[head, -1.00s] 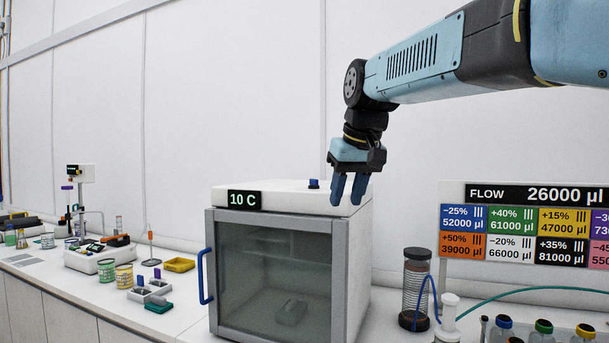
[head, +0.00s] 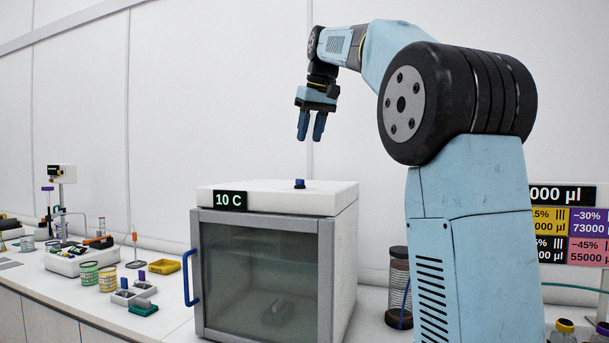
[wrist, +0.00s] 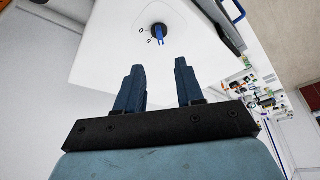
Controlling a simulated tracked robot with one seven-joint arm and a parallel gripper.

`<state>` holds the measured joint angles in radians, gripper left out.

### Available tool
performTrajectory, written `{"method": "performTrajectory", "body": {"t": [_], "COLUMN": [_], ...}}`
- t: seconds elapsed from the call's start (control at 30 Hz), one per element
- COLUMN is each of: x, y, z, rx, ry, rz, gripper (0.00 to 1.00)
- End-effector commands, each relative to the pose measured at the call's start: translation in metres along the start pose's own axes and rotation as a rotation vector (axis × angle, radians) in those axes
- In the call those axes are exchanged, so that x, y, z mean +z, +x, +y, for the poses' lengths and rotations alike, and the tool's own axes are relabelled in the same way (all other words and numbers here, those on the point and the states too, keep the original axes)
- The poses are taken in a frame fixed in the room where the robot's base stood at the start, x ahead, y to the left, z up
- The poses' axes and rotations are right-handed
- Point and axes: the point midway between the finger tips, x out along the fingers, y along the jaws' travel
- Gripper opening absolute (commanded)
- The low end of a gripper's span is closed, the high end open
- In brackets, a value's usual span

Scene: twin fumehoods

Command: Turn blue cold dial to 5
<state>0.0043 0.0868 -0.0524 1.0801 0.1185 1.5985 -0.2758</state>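The blue cold dial (head: 299,183) sits on top of the white cooling box (head: 335,194), whose display (head: 230,200) reads 10 C. In the wrist view the dial (wrist: 158,34) has a blue handle on a dark round base, with small marks on the white top beside it; one looks like a 0 and another like a 5. My gripper (head: 311,126) points down above the dial, apart from it. In the wrist view my gripper (wrist: 160,80) is open, with nothing between its two blue fingers.
The box has a glass door with a blue handle (head: 189,278) at its left. To the left, a yellow tray (head: 167,267) and several lab items stand on the bench. A dark coiled column (head: 399,285) stands to the right.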

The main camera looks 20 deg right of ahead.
Motion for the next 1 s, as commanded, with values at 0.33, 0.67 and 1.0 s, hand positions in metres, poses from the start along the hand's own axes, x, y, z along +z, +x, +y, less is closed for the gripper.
{"method": "performTrajectory", "body": {"t": [0.33, 0.67, 1.0], "x": [0.001, 0.001, 0.001], "y": [0.061, 0.109, 0.121], "z": [-0.001, 0.0, 0.001], "rx": [-0.001, 0.0, 0.001], "ry": [0.0, 0.001, 0.001], "rz": [-0.002, -0.001, 0.0], "gripper": [0.37, 0.37, 0.37]}}
